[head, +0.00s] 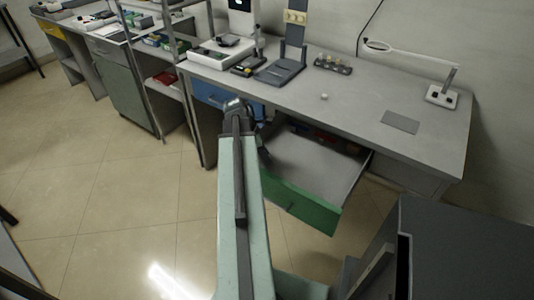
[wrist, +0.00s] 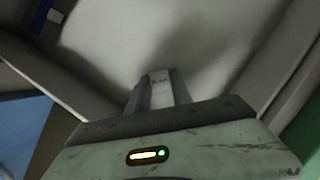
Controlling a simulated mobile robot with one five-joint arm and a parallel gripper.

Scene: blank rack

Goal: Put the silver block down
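In the wrist view my gripper (wrist: 160,82) points down into an open drawer. A pale silver block (wrist: 161,94) shows between its two grey fingers, which are closed on its sides. The pale drawer floor (wrist: 195,45) lies beyond the fingertips; I cannot tell whether the block touches it. In the head view the drawer with the green front (head: 302,208) is pulled out under the bench, and my arm reaches over its left part. The fingers and the block are hidden there behind my arm.
The drawer walls stand close around my gripper. A blue drawer front (head: 213,96) is left of my arm. The bench top (head: 345,105) carries a ring lamp (head: 442,95), a dark grey pad (head: 400,122) and a small rack (head: 333,65). A dark cabinet (head: 465,240) stands at the lower right.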

